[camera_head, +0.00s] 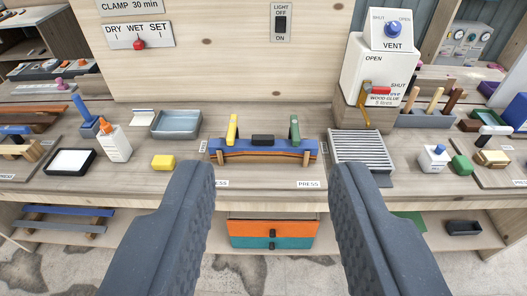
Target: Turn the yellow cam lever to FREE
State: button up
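The yellow cam lever (232,130) stands upright at the left end of a blue press bar (262,150) on the workbench. Small side labels are too small to read. My gripper (272,175) is wide open and empty, its fingers in the foreground on either side of the press.
A yellow block (163,162) and a glue bottle (114,142) stand left of the press. A ribbed grey tray (362,152) lies close on its right, below a white glue dispenser (376,75). An orange and teal drawer unit (272,232) is under the bench.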

aim_at(229, 139)
jog(key=u, duration=0.6)
jog(key=i, duration=1)
jog(key=z, duration=0.6)
